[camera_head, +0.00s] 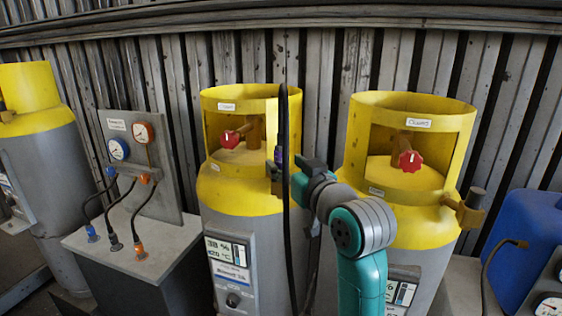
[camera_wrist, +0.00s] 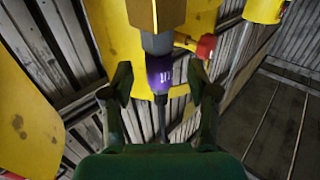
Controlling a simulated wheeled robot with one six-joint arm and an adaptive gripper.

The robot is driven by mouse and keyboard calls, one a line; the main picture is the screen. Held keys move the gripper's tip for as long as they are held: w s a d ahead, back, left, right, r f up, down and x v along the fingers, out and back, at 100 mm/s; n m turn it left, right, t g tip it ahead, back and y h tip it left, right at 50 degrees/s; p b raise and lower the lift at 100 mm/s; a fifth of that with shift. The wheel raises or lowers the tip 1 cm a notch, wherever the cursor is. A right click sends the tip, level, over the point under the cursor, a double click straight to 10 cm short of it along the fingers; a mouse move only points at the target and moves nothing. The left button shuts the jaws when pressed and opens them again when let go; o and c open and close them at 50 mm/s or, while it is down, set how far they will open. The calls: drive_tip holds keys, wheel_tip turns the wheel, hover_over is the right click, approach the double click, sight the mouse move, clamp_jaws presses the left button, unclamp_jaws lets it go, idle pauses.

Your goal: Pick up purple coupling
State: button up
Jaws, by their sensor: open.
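The purple coupling (camera_wrist: 160,72) with pale markings is in the middle of the wrist view. It meets a grey fitting (camera_wrist: 157,42) on a brass block (camera_wrist: 154,14), and a dark hose runs from its other end. In the head view a sliver of the purple coupling (camera_head: 278,155) shows beside the middle cylinder, mostly hidden by the hose and my gripper. My gripper (camera_wrist: 159,84) is open, one dark finger on each side of the coupling with visible gaps. In the head view my gripper (camera_head: 291,172) is at the middle cylinder's right side.
The middle cylinder (camera_head: 240,190) and right cylinder (camera_head: 405,215) have yellow collars and red valve knobs, with my arm between them. A black hose (camera_head: 286,120) loops up there. A gauge panel (camera_head: 140,165) on a grey box stands left; a blue container (camera_head: 525,235) stands right.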

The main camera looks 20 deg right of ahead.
sight(284, 162)
drive_tip(key=shift+w+a, duration=0.2)
drive_tip(key=shift+w, duration=1.35)
clamp_jaws()
drive_tip(key=shift+r, duration=0.1)
drive_tip(key=shift+r, duration=4.95)
